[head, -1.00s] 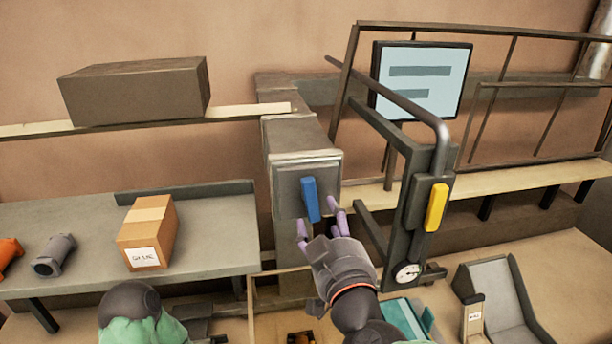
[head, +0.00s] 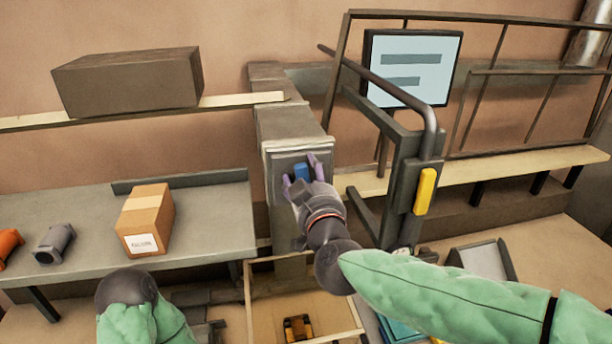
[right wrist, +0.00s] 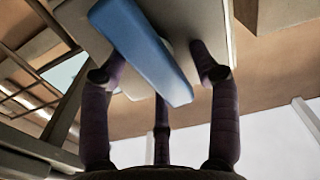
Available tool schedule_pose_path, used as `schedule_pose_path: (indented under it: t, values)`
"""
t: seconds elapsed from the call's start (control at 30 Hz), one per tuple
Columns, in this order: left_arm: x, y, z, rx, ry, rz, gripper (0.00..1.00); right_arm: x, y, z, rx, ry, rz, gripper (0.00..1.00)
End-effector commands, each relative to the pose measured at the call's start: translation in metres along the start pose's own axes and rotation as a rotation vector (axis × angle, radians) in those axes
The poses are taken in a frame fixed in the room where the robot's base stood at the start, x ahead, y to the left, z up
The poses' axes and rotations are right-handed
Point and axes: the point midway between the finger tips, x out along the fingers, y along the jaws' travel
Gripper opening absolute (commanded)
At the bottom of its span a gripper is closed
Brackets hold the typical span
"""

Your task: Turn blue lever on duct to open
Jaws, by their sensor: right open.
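The blue lever (head: 302,171) is on the front face of the grey duct (head: 292,128), in the middle of the head view. My right gripper (head: 301,175) is at the lever, with purple fingers on either side of it, and hides its lower part. In the right wrist view the lever (right wrist: 146,54) slants down to the right between the spread fingers of my right gripper (right wrist: 157,76). A gap shows on the right side of the lever; whether the left finger touches it I cannot tell. My left gripper is not seen; only part of my left arm shows.
A dark frame with a yellow handle (head: 425,191) stands close to the right of the duct, near my right arm. A grey table (head: 85,228) with a cardboard box (head: 146,219) is at left. An open crate (head: 262,310) is below the duct. A screen (head: 412,68) is behind.

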Motion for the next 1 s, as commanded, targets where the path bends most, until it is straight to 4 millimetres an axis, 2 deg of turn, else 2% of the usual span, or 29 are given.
schedule_pose_path:
  t: [0.27,0.3,0.4,0.5,0.73,1.0]
  values:
    - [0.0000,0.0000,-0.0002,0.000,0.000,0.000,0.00,0.0016,0.0000,-0.0001,0.000,0.000,0.000,0.62]
    - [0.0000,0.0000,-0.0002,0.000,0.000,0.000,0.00,0.0016,0.0000,-0.0001,0.000,0.000,0.000,0.59]
    - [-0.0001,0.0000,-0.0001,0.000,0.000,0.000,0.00,0.0015,0.0000,-0.0001,0.000,0.000,0.000,0.31]
    - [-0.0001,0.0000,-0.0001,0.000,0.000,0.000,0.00,0.0014,-0.0003,-0.0002,0.000,0.001,-0.001,0.07]
    - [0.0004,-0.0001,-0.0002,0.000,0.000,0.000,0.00,0.0014,0.0002,-0.0010,0.013,0.003,-0.001,0.07]
    - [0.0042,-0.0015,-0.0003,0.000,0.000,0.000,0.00,0.0011,0.0032,-0.0007,0.160,0.005,-0.001,0.08]
